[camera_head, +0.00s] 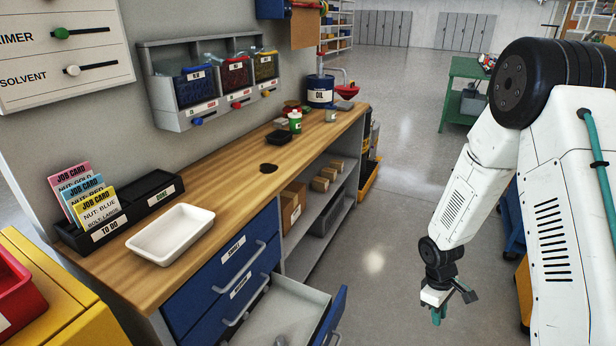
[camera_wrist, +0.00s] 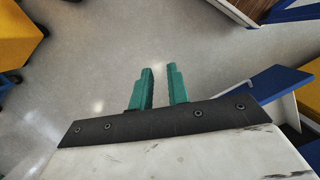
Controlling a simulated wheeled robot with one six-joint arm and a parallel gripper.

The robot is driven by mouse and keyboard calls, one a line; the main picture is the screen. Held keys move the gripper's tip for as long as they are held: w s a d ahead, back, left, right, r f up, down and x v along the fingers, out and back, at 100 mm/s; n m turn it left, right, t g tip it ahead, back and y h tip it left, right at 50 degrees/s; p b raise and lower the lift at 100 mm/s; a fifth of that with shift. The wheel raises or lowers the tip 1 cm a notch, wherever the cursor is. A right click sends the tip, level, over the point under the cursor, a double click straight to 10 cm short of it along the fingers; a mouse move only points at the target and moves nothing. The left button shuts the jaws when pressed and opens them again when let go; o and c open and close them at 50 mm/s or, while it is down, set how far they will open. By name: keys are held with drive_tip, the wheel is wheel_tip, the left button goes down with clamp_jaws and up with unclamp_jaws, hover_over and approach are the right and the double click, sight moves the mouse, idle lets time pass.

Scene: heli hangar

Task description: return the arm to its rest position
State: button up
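My gripper (camera_head: 437,314) hangs at the end of my white arm in the head view, over the floor to the right of the workbench and its open drawer. In the wrist view my gripper (camera_wrist: 162,87) shows two green fingers standing apart with only grey floor between them. Nothing is held.
The wooden workbench (camera_head: 215,185) fills the left, with a white tray (camera_head: 170,236), job cards (camera_head: 83,196) and bins above. A lower drawer (camera_head: 285,312) stands pulled out. A green table (camera_head: 464,90) is at the back. The grey floor (camera_head: 395,180) between is clear.

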drive_tip(key=s+a+r+m+t, duration=0.1)
drive_tip(key=s+a+r+m, duration=0.1)
drive_tip(key=s+r, duration=0.5)
drive_tip(key=s+a+r+m+t+y, duration=0.1)
drive_tip(key=s+a+r+m, duration=0.2)
drive_tip(key=s+r, duration=0.5)
drive_tip(key=s+a+r+m+t+y, duration=0.1)
drive_tip(key=s+a+r+m, duration=0.2)
drive_tip(key=r, duration=2.1)
drive_tip(key=shift+s+t, duration=0.3)
drive_tip(key=shift+s, duration=2.45)
drive_tip(key=shift+r, duration=0.1)
